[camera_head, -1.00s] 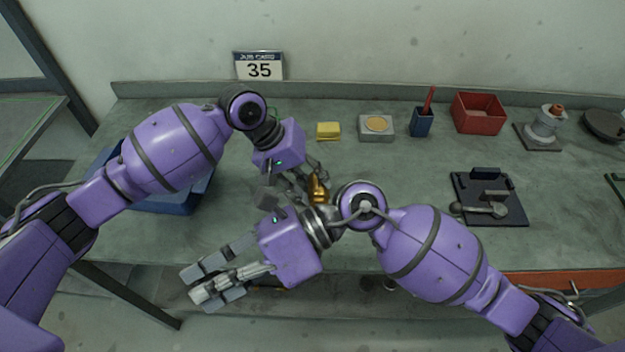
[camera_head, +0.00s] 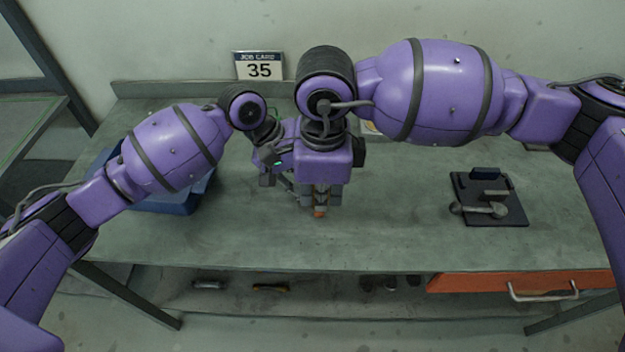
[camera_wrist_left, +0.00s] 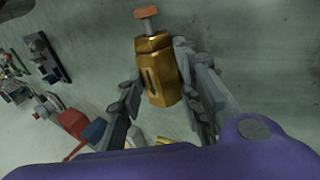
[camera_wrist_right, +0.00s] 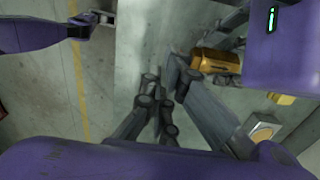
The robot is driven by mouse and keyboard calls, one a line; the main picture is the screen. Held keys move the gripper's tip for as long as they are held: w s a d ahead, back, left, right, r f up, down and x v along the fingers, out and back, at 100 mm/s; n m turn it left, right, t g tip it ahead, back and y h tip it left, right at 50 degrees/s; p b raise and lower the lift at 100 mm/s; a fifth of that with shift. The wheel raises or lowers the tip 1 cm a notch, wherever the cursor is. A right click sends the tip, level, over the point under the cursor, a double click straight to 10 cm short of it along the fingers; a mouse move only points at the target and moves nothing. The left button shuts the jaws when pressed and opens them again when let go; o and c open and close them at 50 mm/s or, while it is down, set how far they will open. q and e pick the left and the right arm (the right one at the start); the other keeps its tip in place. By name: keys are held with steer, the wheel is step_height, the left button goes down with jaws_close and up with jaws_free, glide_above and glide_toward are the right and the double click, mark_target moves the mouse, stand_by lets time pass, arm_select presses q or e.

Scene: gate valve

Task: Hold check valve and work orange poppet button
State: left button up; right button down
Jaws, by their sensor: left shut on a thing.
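The orange poppet button (camera_wrist_left: 146,13) sticks out of the valve's far end on a short stem. In the head view the orange button (camera_head: 319,213) shows just below my right gripper (camera_head: 322,197), which hides most of the valve and left gripper. In the right wrist view the valve (camera_wrist_right: 215,61) lies just right of my right fingertips (camera_wrist_right: 163,76), which are close together with nothing seen between them. Whether they touch the button cannot be told.
A blue bin (camera_head: 175,203) stands on the bench at left, partly behind my left arm. A dark tray with tools (camera_head: 488,212) lies at right. The bench front between them is clear. An orange drawer (camera_head: 520,284) is below the front edge.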

glide_above(319, 239)
steer(key=w, duration=0.2)
steer(key=shift+s+f, duration=0.2)
steer(key=shift+f, duration=2.8)
steer(key=shift+f, duration=0.1)
steer(key=shift+f, duration=1.75)
steer(key=shift+w, duration=0.9)
steer(key=shift+s, duration=0.15)
steer(key=shift+s, duration=1.5)
